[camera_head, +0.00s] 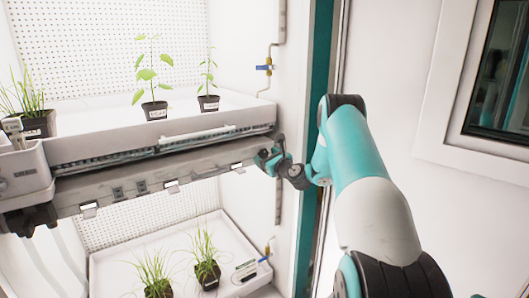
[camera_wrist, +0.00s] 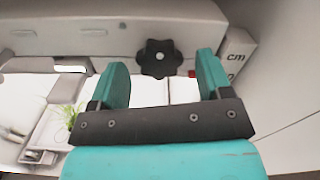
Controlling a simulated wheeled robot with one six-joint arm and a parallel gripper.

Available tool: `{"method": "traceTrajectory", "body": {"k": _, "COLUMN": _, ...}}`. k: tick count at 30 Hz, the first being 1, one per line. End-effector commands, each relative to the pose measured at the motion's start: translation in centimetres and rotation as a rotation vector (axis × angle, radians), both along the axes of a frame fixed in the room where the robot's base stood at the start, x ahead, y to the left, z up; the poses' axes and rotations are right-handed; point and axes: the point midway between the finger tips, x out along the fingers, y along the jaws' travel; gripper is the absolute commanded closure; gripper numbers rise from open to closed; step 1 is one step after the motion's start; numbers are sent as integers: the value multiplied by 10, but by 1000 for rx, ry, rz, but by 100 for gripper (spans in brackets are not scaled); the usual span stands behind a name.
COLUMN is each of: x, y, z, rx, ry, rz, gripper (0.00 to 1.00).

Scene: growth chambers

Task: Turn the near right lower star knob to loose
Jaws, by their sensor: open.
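A black star knob (camera_wrist: 158,58) with a pale centre sits on the underside edge of the upper shelf (camera_head: 110,190) in the wrist view. My gripper (camera_wrist: 162,72) is open, with one teal finger to either side of the knob in the picture. The knob appears between and a little beyond the fingertips; I cannot tell whether they touch it. In the head view my gripper (camera_head: 270,160) is at the shelf's right end, and the knob there is hidden or too small to tell.
Potted plants (camera_head: 154,110) stand on the upper tray, and more (camera_head: 207,274) on the lower tray. A blue-handled valve (camera_head: 265,67) is on the right wall. Another dark knob (camera_head: 38,218) is under the shelf's left end. The chamber's right wall (camera_wrist: 285,85) is close to my gripper.

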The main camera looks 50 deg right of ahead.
Motion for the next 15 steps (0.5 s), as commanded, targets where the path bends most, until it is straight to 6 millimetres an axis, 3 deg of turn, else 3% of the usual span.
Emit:
{"method": "traceTrajectory", "body": {"k": 5, "x": 13, "y": -3, "z": 0, "rx": 0, "ry": 0, "rz": 0, "gripper": 28}}
{"method": "traceTrajectory", "body": {"k": 14, "x": 15, "y": -4, "z": 0, "rx": 0, "ry": 0, "rz": -1, "gripper": 28}}
{"method": "traceTrajectory", "body": {"k": 15, "x": 15, "y": -4, "z": 0, "rx": 0, "ry": 0, "rz": -1, "gripper": 37}}
